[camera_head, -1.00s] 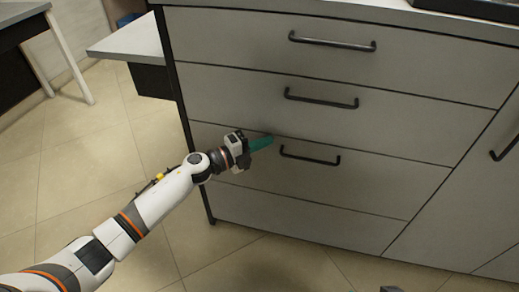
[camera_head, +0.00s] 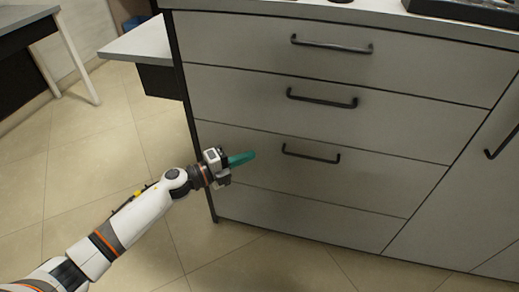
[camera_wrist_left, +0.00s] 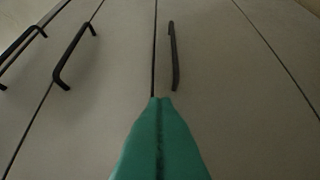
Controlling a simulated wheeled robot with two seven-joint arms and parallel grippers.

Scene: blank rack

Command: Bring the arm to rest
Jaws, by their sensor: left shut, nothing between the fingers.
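My left gripper (camera_head: 241,159) has teal fingers and a white and black wrist. It reaches in from the lower left, in front of the grey drawer cabinet (camera_head: 300,198). Its fingers are shut with nothing between them, and they point toward the third drawer's black handle (camera_head: 311,154), a short way to their right. In the left wrist view the teal fingers (camera_wrist_left: 160,103) lie pressed together, with a black handle (camera_wrist_left: 173,56) beyond the tips. My right gripper is not in view.
All drawers in view look closed. Two more handles (camera_head: 331,44) (camera_head: 321,98) stick out above. A side shelf (camera_head: 150,42) juts out left of the cabinet, and a table (camera_head: 25,22) stands at the far left. Tiled floor (camera_head: 90,150) is clear between them.

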